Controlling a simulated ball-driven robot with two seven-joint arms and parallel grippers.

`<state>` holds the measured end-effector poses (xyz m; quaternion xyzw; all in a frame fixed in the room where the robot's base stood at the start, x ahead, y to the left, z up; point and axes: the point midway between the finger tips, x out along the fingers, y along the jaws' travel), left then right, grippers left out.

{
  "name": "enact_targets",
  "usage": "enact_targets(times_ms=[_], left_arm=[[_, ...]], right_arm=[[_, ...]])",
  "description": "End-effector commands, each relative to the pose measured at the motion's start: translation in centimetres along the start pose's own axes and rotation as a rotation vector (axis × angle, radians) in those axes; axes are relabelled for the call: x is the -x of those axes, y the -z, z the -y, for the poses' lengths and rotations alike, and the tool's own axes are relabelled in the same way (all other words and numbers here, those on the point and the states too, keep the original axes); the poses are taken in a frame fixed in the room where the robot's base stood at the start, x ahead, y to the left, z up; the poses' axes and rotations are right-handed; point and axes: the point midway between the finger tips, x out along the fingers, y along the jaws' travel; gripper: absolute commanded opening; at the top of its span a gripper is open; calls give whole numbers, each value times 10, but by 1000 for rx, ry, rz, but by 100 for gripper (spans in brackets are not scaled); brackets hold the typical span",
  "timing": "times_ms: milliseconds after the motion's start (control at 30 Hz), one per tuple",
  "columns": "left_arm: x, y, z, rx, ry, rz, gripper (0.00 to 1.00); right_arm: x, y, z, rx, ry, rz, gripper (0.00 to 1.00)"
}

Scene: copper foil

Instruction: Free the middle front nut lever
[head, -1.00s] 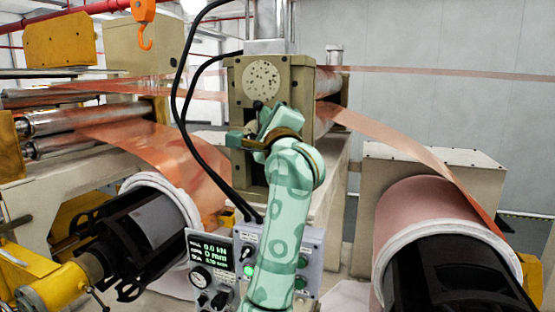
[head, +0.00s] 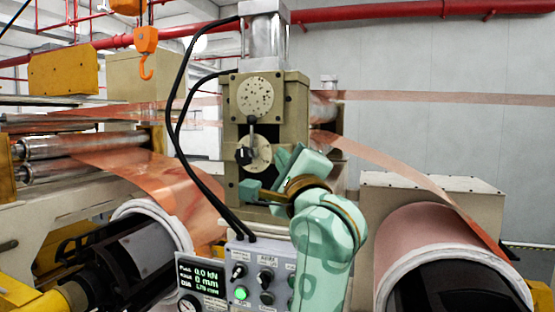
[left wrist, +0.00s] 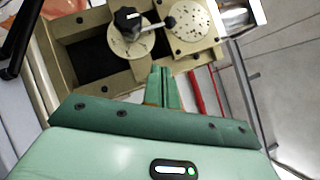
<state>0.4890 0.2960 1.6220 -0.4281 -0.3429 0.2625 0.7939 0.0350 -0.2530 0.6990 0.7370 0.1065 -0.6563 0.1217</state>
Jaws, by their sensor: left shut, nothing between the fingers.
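The press stand (head: 292,100) is beige, with two pale round discs on its face. The lever (head: 251,133) is a short grey rod between the lower disc (head: 262,153) and the upper disc (head: 255,96), with a black knob (head: 243,155) at its lower end. In the left wrist view the lever (left wrist: 152,27) and black knob (left wrist: 128,19) lie beyond my fingertips. My left gripper (head: 250,191) is below the lower disc, apart from the lever. Its fingers are shut and empty, also in the left wrist view (left wrist: 163,72). My right gripper is out of view.
A control panel (head: 262,262) with knobs and a green-lit button stands below the stand. Black cables (head: 178,120) hang at the stand's left. Copper foil (head: 160,175) runs to rollers on the left. A copper roll (head: 420,240) is at the right.

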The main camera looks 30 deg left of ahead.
Motion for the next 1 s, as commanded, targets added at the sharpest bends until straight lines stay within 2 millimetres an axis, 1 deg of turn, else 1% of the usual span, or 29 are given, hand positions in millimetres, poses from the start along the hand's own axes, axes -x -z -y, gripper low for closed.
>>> enact_targets(times_ms=[33,100,200,800,867,933,967,1000], left_arm=[[8,1,-2,3,1,-2,0],[16,2,-2,1,0,-2,0],[22,0,-1,1,0,-1,0],[25,0,-1,-7,2,4,0],[25,-3,-4,-50,15,29,0],[28,-11,-10,-182,50,102,0],[30,-16,-13,-272,76,149,0],[36,-22,-16,-425,120,224,0]], right_arm=[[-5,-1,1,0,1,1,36],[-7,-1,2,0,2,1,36],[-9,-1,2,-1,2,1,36],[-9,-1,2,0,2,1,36],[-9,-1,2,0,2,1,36],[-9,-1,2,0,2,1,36],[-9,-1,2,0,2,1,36],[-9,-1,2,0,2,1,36]])
